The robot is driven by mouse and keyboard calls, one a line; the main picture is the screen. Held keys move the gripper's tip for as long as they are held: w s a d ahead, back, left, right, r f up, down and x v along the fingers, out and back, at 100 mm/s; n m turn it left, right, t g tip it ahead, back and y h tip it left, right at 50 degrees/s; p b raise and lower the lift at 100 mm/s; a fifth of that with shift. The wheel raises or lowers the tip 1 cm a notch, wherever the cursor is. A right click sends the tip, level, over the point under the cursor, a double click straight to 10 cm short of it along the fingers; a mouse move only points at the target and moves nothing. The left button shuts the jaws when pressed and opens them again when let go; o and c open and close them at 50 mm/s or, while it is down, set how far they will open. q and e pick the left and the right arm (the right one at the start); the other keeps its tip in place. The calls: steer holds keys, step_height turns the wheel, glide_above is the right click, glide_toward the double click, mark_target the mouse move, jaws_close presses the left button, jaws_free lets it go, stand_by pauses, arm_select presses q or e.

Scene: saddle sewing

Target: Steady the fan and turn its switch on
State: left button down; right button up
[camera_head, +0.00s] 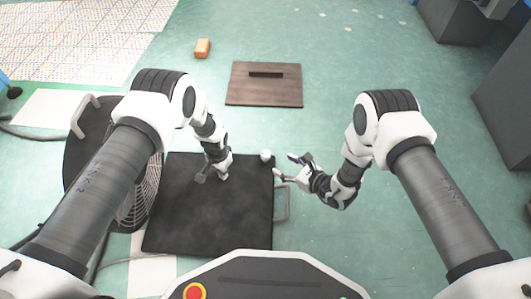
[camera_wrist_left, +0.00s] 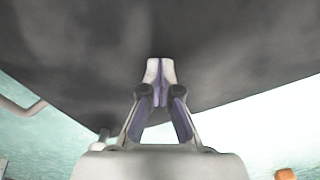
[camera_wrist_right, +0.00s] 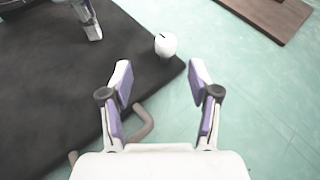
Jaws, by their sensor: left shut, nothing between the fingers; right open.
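The fan (camera_head: 145,200) stands at the left, a dark drum with a wire grille, partly hidden behind my left arm. A dark square panel (camera_head: 205,215) lies to its right, with a grey handle (camera_head: 282,203) on its right edge. A white slotted knob (camera_wrist_right: 165,46) is near the panel's corner; it also shows in the head view (camera_head: 265,155). I cannot tell whether it is the switch. My left gripper (camera_head: 211,177) is shut and empty over the panel; its fingertips (camera_wrist_left: 160,80) show against the dark surface. My right gripper (camera_wrist_right: 160,75) is open and empty near the knob and handle.
A brown wooden board (camera_head: 265,90) with a slot lies beyond the panel. A patterned sheet (camera_head: 70,45) covers the back left. Grey cabinets (camera_head: 505,90) stand at the right. The green floor between is clear.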

mark_target(266, 154)
steer(key=shift+m+h, duration=0.3)
steer(key=shift+m, duration=0.5)
steer(key=x, duration=1.1)
steer(key=shift+w+d+f, duration=0.15)
steer(key=shift+w+f, duration=0.05)
steer(key=shift+w, duration=0.1)
steer(key=shift+t, duration=0.3)
jaws_close()
